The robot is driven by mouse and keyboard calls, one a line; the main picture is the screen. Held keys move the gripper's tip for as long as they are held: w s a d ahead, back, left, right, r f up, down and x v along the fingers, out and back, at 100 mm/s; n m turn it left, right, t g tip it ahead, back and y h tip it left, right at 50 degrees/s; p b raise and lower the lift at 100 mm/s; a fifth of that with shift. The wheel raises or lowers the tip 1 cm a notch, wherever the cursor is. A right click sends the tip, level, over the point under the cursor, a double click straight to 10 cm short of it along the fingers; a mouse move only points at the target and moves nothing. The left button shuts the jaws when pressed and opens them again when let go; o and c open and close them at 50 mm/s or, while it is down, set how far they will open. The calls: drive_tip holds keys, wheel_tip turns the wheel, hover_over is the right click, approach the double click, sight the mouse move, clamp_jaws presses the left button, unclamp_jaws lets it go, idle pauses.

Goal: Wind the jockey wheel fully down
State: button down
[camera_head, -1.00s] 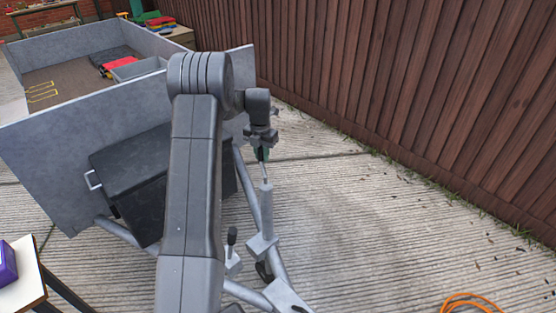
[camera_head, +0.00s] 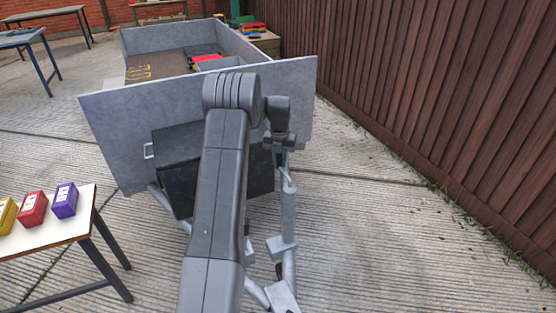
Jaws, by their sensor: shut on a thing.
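The jockey wheel's grey upright tube (camera_head: 288,215) stands at the front of the trailer's drawbar, held in a block clamp (camera_head: 281,246). Its crank handle (camera_head: 286,176) is at the top of the tube, with a bit of green grip just under my jaws. My gripper (camera_head: 281,152) points down and is shut on the crank handle's grip. The jaw tips are small and partly hidden. A small dark part, perhaps the wheel, shows low behind the clamp. I cannot tell how far down it is. My arm covers part of the drawbar.
The grey trailer (camera_head: 110,125) stands behind, with a black box (camera_head: 180,185) at its front. A white-topped table (camera_head: 50,225) with yellow, red and purple boxes is at left. A brown fence (camera_head: 430,90) runs along the right. Concrete between trailer and fence is clear.

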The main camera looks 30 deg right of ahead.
drive_tip(key=shift+s+a+f, duration=0.1)
drive_tip(key=shift+s+f, duration=0.2)
drive_tip(key=c, duration=1.3)
unclamp_jaws()
drive_tip(key=shift+r, duration=0.2)
drive_tip(key=shift+w+r, duration=0.1)
drive_tip(key=shift+r, duration=0.5)
wheel_tip(320, 180, up, 13)
drive_tip(key=shift+f, duration=0.2)
